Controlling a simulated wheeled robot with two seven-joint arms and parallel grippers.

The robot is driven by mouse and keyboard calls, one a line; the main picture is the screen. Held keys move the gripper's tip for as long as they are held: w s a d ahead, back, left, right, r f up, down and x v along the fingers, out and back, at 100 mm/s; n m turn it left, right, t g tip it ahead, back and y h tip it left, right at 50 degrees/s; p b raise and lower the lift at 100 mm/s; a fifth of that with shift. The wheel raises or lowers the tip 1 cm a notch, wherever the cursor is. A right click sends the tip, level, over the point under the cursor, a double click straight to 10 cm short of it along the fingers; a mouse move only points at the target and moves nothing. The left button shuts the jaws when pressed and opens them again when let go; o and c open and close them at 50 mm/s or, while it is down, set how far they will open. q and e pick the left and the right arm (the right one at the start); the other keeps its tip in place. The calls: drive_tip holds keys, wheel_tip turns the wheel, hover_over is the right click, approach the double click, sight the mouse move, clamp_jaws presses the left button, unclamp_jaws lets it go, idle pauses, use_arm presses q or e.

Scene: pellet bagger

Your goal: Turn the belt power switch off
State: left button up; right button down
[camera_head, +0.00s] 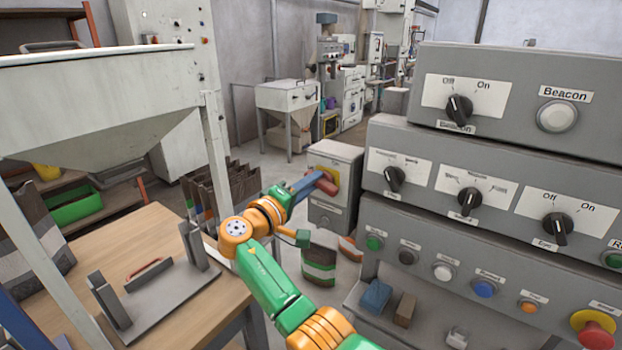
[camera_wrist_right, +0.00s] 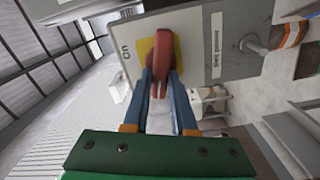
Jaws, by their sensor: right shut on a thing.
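The belt power switch is a grey box (camera_head: 333,209) with a yellow plate and a red handle (camera_head: 327,184). It stands beyond the wooden table, left of the control panels. In the right wrist view the red handle (camera_wrist_right: 163,62) lies over the yellow plate (camera_wrist_right: 146,48), and an "On" label shows near it. My right gripper (camera_head: 322,181) reaches the switch; in the right wrist view its blue fingers (camera_wrist_right: 164,85) are shut on the red handle. The far side of the plate is partly hidden by the handle. My left gripper is not in view.
Grey control panels (camera_head: 480,150) with several knobs and buttons fill the right side. A wooden table (camera_head: 165,225) with a metal fixture lies at lower left, under a grey hopper (camera_head: 90,100). Bags (camera_head: 320,258) stand on the floor below my right arm.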

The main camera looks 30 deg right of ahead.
drive_tip(key=shift+f+n+p, duration=0.1)
drive_tip(key=shift+n+p, duration=0.5)
drive_tip(key=shift+n, duration=1)
drive_tip(key=shift+f, duration=0.1)
drive_tip(key=c, duration=0.7)
unclamp_jaws()
drive_tip(key=shift+d, duration=0.1)
drive_tip(key=b+v, duration=0.2)
drive_tip(key=v, duration=0.5)
